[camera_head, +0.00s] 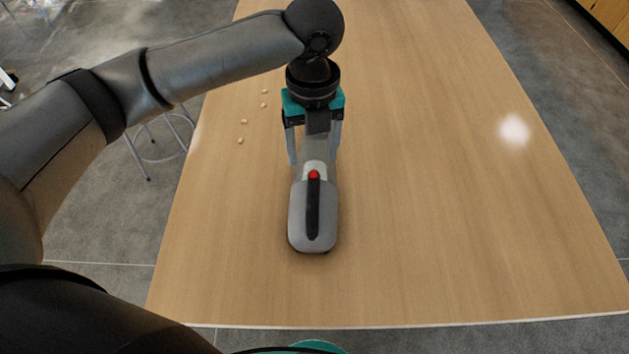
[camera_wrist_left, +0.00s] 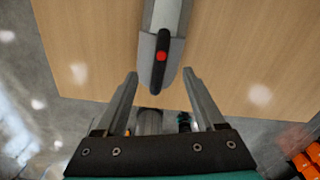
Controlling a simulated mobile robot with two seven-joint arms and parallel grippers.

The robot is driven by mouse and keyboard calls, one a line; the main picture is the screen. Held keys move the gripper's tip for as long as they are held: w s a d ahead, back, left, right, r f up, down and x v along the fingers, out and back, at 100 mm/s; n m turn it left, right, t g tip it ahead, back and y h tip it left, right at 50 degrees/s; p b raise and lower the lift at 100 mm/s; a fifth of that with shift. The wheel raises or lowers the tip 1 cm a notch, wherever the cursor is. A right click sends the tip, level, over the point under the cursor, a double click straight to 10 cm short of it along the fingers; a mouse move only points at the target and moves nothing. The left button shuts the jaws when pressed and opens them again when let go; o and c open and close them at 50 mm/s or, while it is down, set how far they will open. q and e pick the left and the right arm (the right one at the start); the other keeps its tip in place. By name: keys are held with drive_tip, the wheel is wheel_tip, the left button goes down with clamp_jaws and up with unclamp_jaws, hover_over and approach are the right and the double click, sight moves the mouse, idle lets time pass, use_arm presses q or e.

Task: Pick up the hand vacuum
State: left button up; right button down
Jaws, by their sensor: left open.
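The hand vacuum (camera_head: 298,225) lies on the wooden table, grey with a black strip and a red button. Its rounded end points toward me in the head view. My left gripper (camera_head: 314,158) is above its far part, pointing down, with one finger on each side. The gripper's body hides the vacuum's far end. In the left wrist view, the vacuum (camera_wrist_left: 174,40) runs from the top edge to between the open fingers (camera_wrist_left: 159,76). A gap shows on both sides, and I see no grip on it. My right gripper is not in view.
The wooden table (camera_head: 450,200) is mostly clear, with wide free room to the right of the vacuum. Several small pale pieces (camera_head: 241,141) lie left of the gripper. A stool (camera_head: 160,145) stands on the floor beyond the table's left edge.

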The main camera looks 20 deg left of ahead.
sight(313, 173)
use_arm(q)
drive_tip(key=f, duration=0.8)
drive_tip(key=shift+w, duration=0.4)
clamp_jaws()
drive_tip(key=shift+a, duration=0.1)
idle(0.8)
